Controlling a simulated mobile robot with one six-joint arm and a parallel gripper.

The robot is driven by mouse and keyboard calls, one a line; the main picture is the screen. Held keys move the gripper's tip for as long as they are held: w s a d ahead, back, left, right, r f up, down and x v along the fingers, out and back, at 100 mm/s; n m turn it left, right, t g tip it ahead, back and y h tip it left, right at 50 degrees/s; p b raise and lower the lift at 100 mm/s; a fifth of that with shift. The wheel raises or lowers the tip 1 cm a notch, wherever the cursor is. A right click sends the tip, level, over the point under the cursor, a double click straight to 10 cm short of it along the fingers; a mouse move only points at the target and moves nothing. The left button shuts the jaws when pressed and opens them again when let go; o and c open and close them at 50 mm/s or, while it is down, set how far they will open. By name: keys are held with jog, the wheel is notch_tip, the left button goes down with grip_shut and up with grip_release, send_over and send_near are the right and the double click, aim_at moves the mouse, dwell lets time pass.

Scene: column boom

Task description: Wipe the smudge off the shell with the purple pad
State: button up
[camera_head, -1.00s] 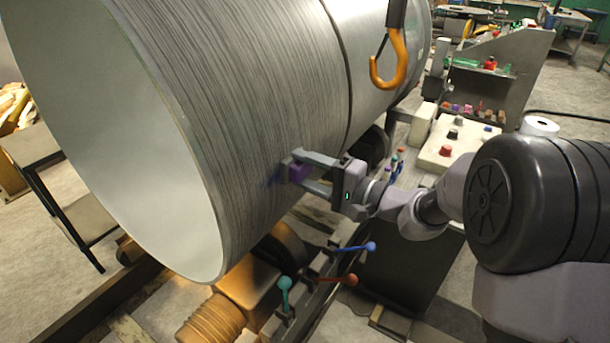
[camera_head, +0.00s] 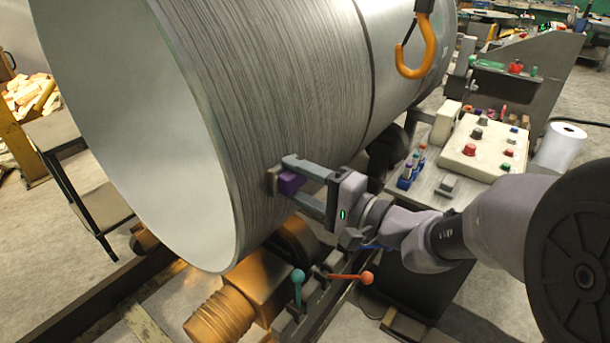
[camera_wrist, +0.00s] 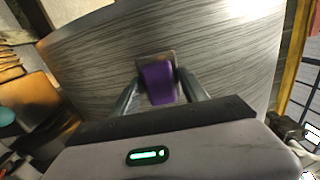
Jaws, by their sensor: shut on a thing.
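The shell (camera_head: 300,90) is a large grey brushed-metal cylinder lying on its side, its open end facing left. My gripper (camera_head: 291,180) is shut on the purple pad (camera_head: 290,183), a purple block with a grey-brown face towards the shell's lower side. The pad is at the shell wall, and I cannot tell whether it touches. In the wrist view the purple pad (camera_wrist: 158,82) sits between both fingers, in front of the shell (camera_wrist: 230,60). No smudge shows on the visible wall; the patch behind the pad is hidden.
An orange hook (camera_head: 418,50) hangs in front of the shell's upper right. A control box (camera_head: 482,145) with coloured knobs and a white roll (camera_head: 561,146) stand at right. Below are an orange motor (camera_head: 235,305) and levers with teal (camera_head: 297,276) and red (camera_head: 366,278) knobs.

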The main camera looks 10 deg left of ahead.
jog(key=shift+s+a, duration=0.2)
jog(key=shift+s, duration=0.3)
jog(key=shift+s+a, duration=0.2)
jog(key=shift+s, duration=0.25)
jog(key=shift+d, duration=0.1)
jog(key=shift+v, duration=2.85)
jog(key=v, duration=0.3)
jog(key=shift+x, duration=3.4)
